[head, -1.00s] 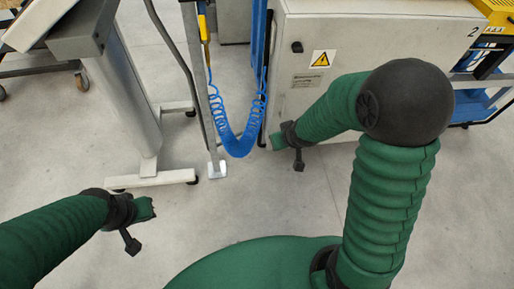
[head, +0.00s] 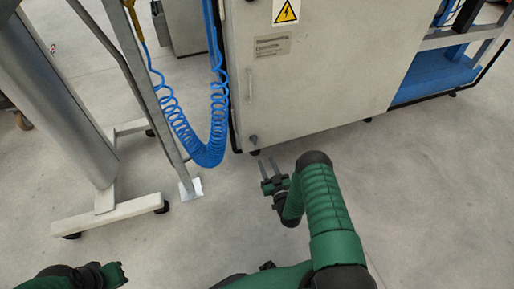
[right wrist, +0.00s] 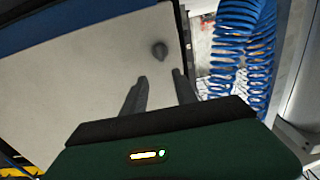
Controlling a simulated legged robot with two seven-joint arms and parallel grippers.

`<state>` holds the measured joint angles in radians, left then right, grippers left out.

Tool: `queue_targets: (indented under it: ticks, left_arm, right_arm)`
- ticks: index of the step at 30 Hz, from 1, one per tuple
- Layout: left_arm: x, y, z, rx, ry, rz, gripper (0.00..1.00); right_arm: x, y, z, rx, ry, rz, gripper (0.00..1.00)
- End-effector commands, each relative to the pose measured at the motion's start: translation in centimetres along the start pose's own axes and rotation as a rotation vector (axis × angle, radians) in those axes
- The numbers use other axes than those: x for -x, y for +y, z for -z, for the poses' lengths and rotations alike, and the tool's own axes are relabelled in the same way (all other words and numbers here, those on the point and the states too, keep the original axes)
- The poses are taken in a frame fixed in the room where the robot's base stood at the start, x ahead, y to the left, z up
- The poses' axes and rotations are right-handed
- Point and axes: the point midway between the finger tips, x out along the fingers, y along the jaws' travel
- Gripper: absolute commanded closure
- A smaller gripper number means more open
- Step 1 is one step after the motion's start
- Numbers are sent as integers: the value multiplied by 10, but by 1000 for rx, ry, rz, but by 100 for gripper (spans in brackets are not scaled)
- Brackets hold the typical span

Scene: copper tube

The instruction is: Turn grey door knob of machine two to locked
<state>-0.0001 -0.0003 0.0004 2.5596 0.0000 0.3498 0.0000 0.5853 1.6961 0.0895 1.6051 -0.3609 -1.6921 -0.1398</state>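The cream machine (head: 330,80) stands at the top centre of the head view, its front door facing me. A small grey knob (head: 253,139) sits low on the door's left edge. A dark grey knob (right wrist: 159,50) shows on the pale panel in the right wrist view. My right gripper (head: 269,163) is open and empty. Its two fingers point toward the door's lower left corner; in the right wrist view the fingertips (right wrist: 159,76) appear just below the knob, apart from it. My left arm's end (head: 115,275) is at the bottom left, with no fingers clearly visible.
A coiled blue hose (head: 203,140) hangs left of the machine and also shows in the right wrist view (right wrist: 240,45). A grey post with a foot plate (head: 191,188) and a wheeled stand (head: 110,215) are on the left. The floor in front is clear.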

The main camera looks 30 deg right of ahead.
Motion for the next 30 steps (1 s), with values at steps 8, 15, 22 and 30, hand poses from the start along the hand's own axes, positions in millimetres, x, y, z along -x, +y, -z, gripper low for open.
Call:
queue_targets:
  ticks: [8,15,22,30]
  left_arm:
    - [-40,0,-10,0,-1,0,100]
    - [-55,0,-13,1,-1,0,100]
    - [-55,0,-13,0,-1,0,100]
    - [-55,0,-13,0,-1,0,100]
  right_arm:
    - [-74,-2,-5,3,4,1,65]
    - [-112,-1,-3,-1,0,1,65]
    - [-118,-1,0,-1,-2,1,65]
    - [-118,-1,0,-1,-2,1,89]
